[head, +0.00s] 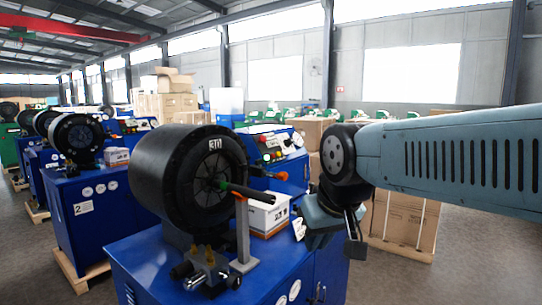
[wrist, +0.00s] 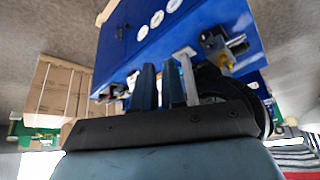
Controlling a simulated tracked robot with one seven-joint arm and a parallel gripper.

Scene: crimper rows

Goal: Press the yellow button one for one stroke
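The nearest crimper has a black round head (head: 190,180) marked 30 on a blue cabinet (head: 140,255). Its control panel (head: 275,148) stands behind and to the right of the head, with small red and green controls. I cannot make out a yellow button for certain. My gripper (head: 318,238) hangs in front and to the right of the panel, apart from it, tilted downward. In the wrist view my gripper (wrist: 160,88) shows two dark blue fingers with a narrow gap between them and nothing held. The blue cabinet (wrist: 200,30) lies beyond them.
A white box (head: 268,216) and a grey post (head: 242,235) stand on the cabinet near my gripper. A fitting with a black handle (head: 207,270) is at its front. More crimpers (head: 75,140) stand left. Cartons (head: 400,220) stand behind my arm. The floor at right is clear.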

